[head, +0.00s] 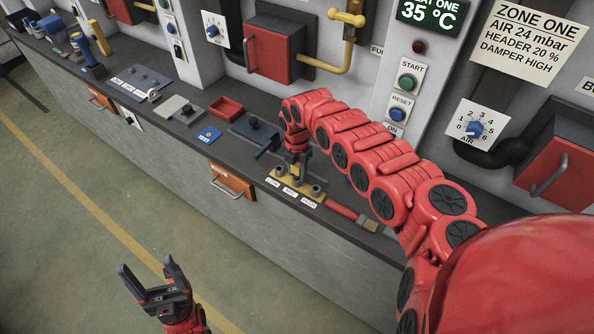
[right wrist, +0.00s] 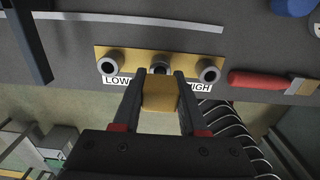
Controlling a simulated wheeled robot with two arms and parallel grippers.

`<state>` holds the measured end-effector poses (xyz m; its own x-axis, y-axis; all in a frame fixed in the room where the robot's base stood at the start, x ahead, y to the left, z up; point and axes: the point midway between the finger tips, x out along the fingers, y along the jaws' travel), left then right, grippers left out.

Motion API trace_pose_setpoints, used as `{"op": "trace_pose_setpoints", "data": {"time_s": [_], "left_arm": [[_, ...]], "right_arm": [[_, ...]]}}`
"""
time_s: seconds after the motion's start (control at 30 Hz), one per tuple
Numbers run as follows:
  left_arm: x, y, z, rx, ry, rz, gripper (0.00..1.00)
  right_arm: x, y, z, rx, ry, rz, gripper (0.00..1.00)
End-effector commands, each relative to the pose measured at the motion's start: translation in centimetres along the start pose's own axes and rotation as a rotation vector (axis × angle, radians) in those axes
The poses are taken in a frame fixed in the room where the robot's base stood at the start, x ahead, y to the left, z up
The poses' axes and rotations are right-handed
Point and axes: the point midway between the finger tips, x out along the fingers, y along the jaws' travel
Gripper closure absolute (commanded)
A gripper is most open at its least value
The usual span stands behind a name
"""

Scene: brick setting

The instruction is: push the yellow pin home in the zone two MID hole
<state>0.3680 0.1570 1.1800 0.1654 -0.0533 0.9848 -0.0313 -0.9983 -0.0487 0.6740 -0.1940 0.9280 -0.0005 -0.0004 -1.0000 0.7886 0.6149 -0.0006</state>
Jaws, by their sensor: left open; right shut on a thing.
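My right gripper (head: 296,160) points down at a brass plate (head: 274,184) on the bench. The plate (right wrist: 185,54) carries three grey round collars, with labels reading LOW, MID and HIGH in the head view. In the right wrist view my right gripper (right wrist: 161,85) is shut on the yellow pin (right wrist: 161,95), seen as a yellow block between the fingers. The pin lines up with the middle collar (right wrist: 160,67) and partly covers it. How deep it sits in the hole is hidden. My left gripper (head: 147,268) is open and empty, over the floor in front of the bench.
A red-handled brush (head: 345,212) lies just right of the plate. A dark clamp-like fixture (head: 254,132), a blue TEST card (head: 209,135) and a red tray (head: 226,107) are to its left. Panels with a dial, buttons and red burners stand behind. The floor in front is clear.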

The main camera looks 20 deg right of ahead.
Motion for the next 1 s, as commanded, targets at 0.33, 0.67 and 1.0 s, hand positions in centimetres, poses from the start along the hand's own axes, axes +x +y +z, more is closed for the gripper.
{"op": "trace_pose_setpoints", "data": {"time_s": [0.33,0.67,1.0], "left_arm": [[-1.0,0.1,0.2,0.0,0.0,0.0,0.26],[-1.7,0.1,0.3,0.0,0.0,0.0,0.26],[-2.2,0.1,0.4,0.0,0.0,0.0,0.26]], "right_arm": [[1.2,0.0,0.0,0.0,0.0,0.0,1.0],[2.2,0.0,0.0,0.0,0.0,0.0,1.0],[2.8,0.0,0.0,0.0,0.0,0.0,0.46]]}}
